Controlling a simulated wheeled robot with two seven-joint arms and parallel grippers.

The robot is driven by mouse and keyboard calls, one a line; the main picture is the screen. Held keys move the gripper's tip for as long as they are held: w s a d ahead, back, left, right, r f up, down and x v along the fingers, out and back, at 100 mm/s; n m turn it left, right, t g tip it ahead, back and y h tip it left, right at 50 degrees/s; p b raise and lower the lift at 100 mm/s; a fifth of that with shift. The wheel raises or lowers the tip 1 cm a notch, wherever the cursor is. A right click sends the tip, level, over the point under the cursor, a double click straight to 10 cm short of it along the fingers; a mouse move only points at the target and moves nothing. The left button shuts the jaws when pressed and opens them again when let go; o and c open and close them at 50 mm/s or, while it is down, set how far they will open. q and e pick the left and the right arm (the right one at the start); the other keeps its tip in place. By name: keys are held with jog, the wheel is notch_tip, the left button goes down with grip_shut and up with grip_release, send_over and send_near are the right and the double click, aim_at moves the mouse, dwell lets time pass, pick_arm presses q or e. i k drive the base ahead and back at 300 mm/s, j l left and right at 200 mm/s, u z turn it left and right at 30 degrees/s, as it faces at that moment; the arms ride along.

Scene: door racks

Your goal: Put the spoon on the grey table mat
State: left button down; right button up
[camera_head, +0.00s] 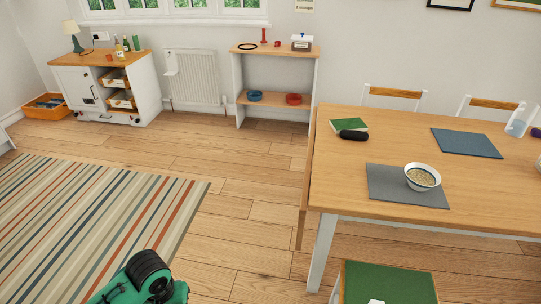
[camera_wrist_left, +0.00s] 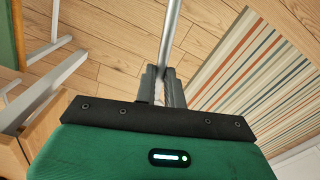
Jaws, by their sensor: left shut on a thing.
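The grey table mat (camera_head: 385,184) lies near the left end of the wooden table (camera_head: 345,160). A white bowl (camera_head: 422,177) of grain-like food stands on its right part. My left gripper (camera_wrist_left: 164,72) is shut on a slim, silvery handle, which I take to be the spoon (camera_wrist_left: 172,32). The handle runs out of the top of the left wrist view, so its far end is hidden. In the head view only my green left arm shows, low at the left, over the floor and apart from the table. My right gripper is not in view.
A blue-grey mat (camera_head: 467,142), green book (camera_head: 348,126) and dark case (camera_head: 354,135) lie on the table. A clear container (camera_head: 521,120) stands at its right. A green-seated chair (camera_head: 388,285) stands at its front. Wooden floor (camera_head: 235,215) is clear left of the table.

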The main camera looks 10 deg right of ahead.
aim_at(377, 181)
jog(key=i+z, duration=0.15)
jog(key=z, duration=0.25)
jog(key=i+j+z, duration=0.1)
jog(key=z, duration=0.3)
jog(key=j+z, duration=0.2)
jog(key=z, duration=0.15)
jog(key=i+j+z, duration=0.15)
jog(key=z, duration=0.25)
jog(key=i+j+z, duration=0.15)
jog(key=j+z, duration=0.2)
jog(key=i+j+z, duration=0.15)
jog(key=z, duration=0.15)
jog(key=j+z, duration=0.35)
jog(key=i+j, duration=0.05)
jog(key=j, duration=0.05)
